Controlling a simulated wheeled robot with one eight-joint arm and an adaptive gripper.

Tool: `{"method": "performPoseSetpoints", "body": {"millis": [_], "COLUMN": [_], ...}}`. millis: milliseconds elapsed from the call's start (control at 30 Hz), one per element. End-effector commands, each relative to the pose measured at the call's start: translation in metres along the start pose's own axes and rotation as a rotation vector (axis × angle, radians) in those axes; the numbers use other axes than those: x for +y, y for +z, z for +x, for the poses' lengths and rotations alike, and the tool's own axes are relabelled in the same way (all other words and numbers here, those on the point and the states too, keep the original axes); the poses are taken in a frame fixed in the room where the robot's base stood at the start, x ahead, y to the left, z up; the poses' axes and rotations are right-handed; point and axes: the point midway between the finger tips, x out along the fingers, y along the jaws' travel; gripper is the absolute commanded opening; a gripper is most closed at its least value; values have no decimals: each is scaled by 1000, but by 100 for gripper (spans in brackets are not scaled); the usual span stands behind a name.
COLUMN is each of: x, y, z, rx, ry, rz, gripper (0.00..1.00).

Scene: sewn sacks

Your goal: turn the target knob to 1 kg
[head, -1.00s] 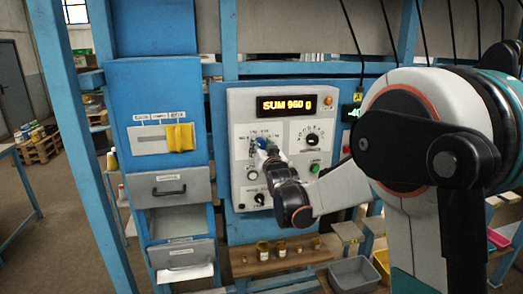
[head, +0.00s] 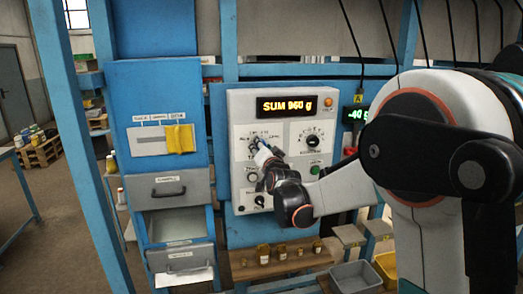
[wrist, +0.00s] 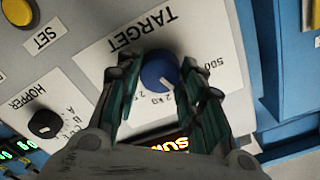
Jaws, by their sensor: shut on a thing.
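The target knob (wrist: 160,72) is round and blue, on a white plate printed TARGET (wrist: 88,72) in the wrist view, where the lettering is turned over. A pale pointer mark shows on the knob's lower right side, near the 2 KG print; the exact setting is hard to read. My gripper (wrist: 162,88) has one finger on each side of the knob and is shut on it. In the head view, my gripper (head: 262,155) is against the left dial of the grey control panel (head: 237,105) and hides most of the knob.
The panel's display (head: 285,105) reads SUM 960 g. A second dial (head: 312,140) is to the right. A black HOPPER knob (wrist: 44,124) and a yellow SET button (wrist: 17,11) are near my gripper. A wooden shelf (head: 285,267) with small weights is below.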

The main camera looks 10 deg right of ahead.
Motion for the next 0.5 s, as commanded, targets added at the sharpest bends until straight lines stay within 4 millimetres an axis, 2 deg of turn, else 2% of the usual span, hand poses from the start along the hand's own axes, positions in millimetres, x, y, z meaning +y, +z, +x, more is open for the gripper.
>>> {"method": "performPoseSetpoints", "body": {"millis": [300,333,400,500], "x": [0,0,0,0], "y": [0,0,0,0], "z": [0,0,0,0], "rx": [-1,-1,0,0], "ry": [0,0,0,0], "rz": [1,0,0,0], "gripper": [12,42,56,56]}}
